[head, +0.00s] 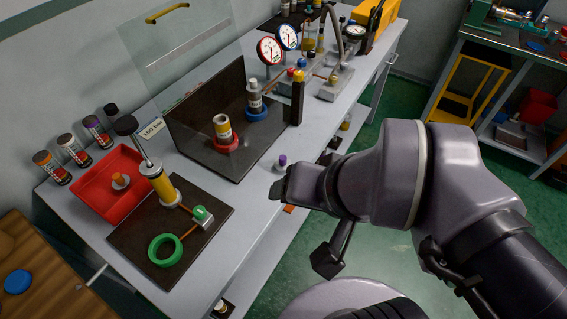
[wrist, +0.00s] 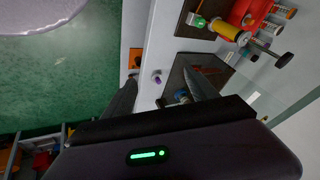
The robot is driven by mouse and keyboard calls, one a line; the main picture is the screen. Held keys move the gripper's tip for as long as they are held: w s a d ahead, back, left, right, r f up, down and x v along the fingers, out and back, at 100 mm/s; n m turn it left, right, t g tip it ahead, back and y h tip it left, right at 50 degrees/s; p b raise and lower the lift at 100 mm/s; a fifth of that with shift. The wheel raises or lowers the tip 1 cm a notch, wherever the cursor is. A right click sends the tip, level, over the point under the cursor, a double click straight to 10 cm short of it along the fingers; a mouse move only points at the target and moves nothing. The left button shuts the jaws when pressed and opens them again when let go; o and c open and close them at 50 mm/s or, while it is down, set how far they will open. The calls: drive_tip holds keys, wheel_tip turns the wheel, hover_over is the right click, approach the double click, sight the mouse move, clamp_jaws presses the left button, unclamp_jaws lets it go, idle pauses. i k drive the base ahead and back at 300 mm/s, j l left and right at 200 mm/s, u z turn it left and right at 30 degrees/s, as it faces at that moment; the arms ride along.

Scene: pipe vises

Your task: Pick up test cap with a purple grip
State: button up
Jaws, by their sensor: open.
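The test cap with a purple grip (head: 282,161) stands on the grey bench top near its front edge, beside the dark board. It also shows small in the wrist view, its purple top (wrist: 157,77) lying between the two fingers. My gripper (wrist: 160,88) is open and empty, with the fingers spread on either side of the cap in that view. It is still some distance from the cap. In the head view my gripper (head: 299,226) is just below and right of the cap, partly hidden by my own wrist.
A dark panel with red-based (head: 226,143) and blue-based fittings (head: 257,114) stands behind the cap. A yellow pump (head: 160,185), red tray (head: 87,190) and green ring (head: 165,250) are at left. A black-and-yellow post (head: 297,98) stands to the right.

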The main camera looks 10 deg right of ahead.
sight(281, 164)
drive_tip(key=i+l+u, duration=0.2)
drive_tip(key=l+u, duration=0.2)
drive_tip(key=i+l+u, duration=0.2)
drive_tip(key=l+u, duration=0.25)
drive_tip(key=i+l+u, duration=0.1)
drive_tip(key=l+u, duration=0.7)
drive_tip(key=k+l+u, duration=0.1)
drive_tip(key=l+u, duration=0.35)
drive_tip(key=l, duration=0.15)
